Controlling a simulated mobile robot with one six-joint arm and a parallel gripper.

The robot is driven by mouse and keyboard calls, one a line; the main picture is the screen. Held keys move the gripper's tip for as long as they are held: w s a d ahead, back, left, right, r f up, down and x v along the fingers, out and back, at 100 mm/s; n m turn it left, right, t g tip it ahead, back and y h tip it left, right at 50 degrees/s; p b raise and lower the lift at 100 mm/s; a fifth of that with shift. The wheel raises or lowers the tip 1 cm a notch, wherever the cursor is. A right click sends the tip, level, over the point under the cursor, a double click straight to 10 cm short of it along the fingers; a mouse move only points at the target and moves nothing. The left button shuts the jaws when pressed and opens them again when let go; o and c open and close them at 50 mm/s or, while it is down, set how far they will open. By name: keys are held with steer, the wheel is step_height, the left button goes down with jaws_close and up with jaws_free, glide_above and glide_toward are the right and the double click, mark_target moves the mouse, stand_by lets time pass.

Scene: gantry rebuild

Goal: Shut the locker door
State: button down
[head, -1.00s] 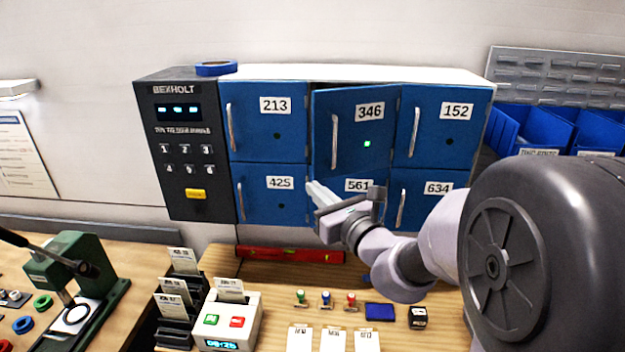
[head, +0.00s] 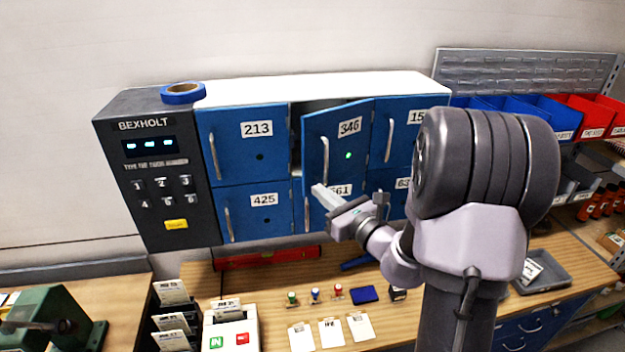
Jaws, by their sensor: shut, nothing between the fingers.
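The locker door 346 (head: 338,140) stands ajar in the middle of the top row. It is hinged at its right, and its left edge with the silver handle (head: 325,158) swings out toward me, showing a dark gap behind. A small green light shows on it. My gripper (head: 318,190) is shut and empty. In the picture it lies just below the lower left part of door 346, in front of door 561 (head: 314,215). I cannot tell whether it touches either door. My arm hides part of doors 561 and 634.
Doors 213 (head: 235,150) and 425 (head: 250,220) look shut. A keypad panel (head: 155,175) is at the left, with blue tape (head: 183,93) on top. Stamps, cards and a time clock (head: 231,330) stand on the bench (head: 270,280) below. Blue and red bins hang at the right.

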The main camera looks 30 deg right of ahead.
mark_target(308, 179)
steer(key=shift+w+d+r+p, duration=0.15)
steer(key=shift+w+p, duration=0.25)
steer(key=shift+w, duration=1.25)
steer(key=shift+w+a, duration=0.2)
steer(key=shift+a, duration=0.05)
steer(key=shift+s+d, duration=0.1)
steer(key=w, duration=0.5)
steer(key=w+a, duration=0.1)
steer(key=w, duration=0.1)
steer(key=shift+w+f+b, duration=0.2)
steer(key=shift+b, duration=0.15)
steer(key=shift+s, duration=0.1)
